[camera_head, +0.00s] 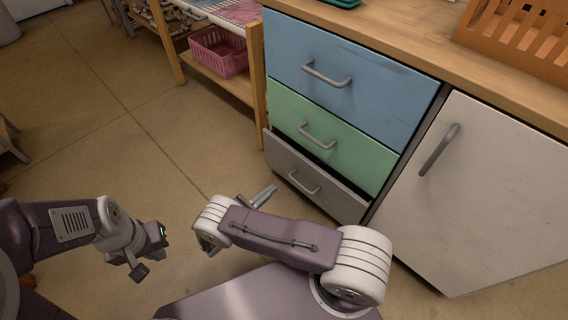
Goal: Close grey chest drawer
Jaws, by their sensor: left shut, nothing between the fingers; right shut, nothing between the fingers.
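The grey drawer (312,187) is the lowest of three drawers in the chest, below the green drawer and the blue drawer. It stands partly open, with a dark gap along its top edge. Its bar handle (303,183) faces me. My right gripper (266,194) is shut and empty, just left of the grey drawer's front; I cannot tell whether it touches it. My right arm hides part of the gripper. My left gripper (140,272) is shut and empty, low over the floor at left, well away from the drawer.
The green drawer (350,150) and blue drawer (385,85) are shut. A white cabinet door (490,190) is to the right. A wooden shelf holds a pink basket (217,52) at the back. An orange crate (520,35) sits on the counter.

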